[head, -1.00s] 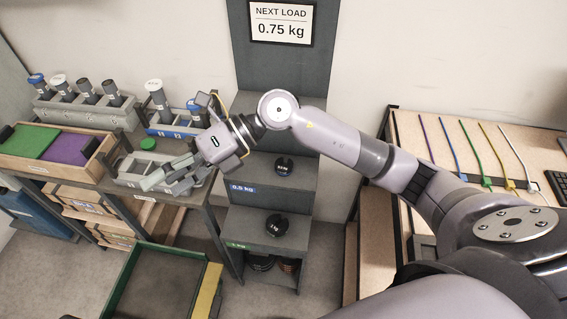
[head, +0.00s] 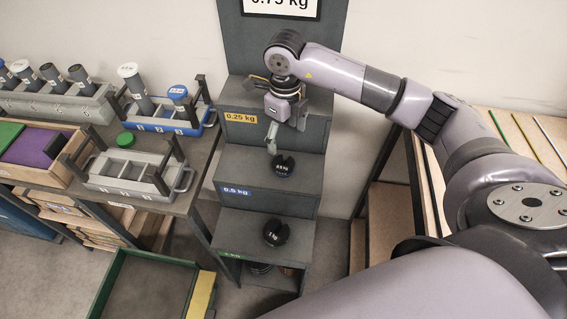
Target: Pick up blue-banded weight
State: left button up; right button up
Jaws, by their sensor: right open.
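A dark round slotted weight (head: 283,166) with a bluish lower edge, seemingly the blue-banded one, sits on the middle step of the grey stepped stand, near the blue 0.5 kg label (head: 236,191). My right gripper (head: 285,129) is open and points down in front of the top step, just above this weight in the picture. Its fingers look empty, and I see no contact with the weight. The gripper body hides part of the top step. My left gripper is not in view.
Another dark weight (head: 277,232) sits on the lower step. The top step has a yellow 0.25 kg label (head: 237,117). Left of the stand, a bench holds a grey rack (head: 130,172) and a blue rack (head: 170,123). A green-edged tray (head: 148,288) stands low in front.

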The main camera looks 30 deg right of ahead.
jog(key=f+p, duration=0.1)
jog(key=f, duration=0.4)
jog(key=shift+w+f, duration=0.2)
jog(key=shift+s+f, duration=0.1)
jog(key=shift+f, duration=0.4)
notch_tip(320, 180, down, 4)
jog(key=shift+f+p, duration=0.2)
jog(key=shift+p, duration=0.7)
jog(key=shift+f, duration=0.55)
jog(key=shift+c, duration=0.5)
jog(key=c, duration=1.6)
jog(key=shift+r, duration=0.1)
jog(key=shift+c, duration=0.3)
jog(key=shift+w, duration=0.2)
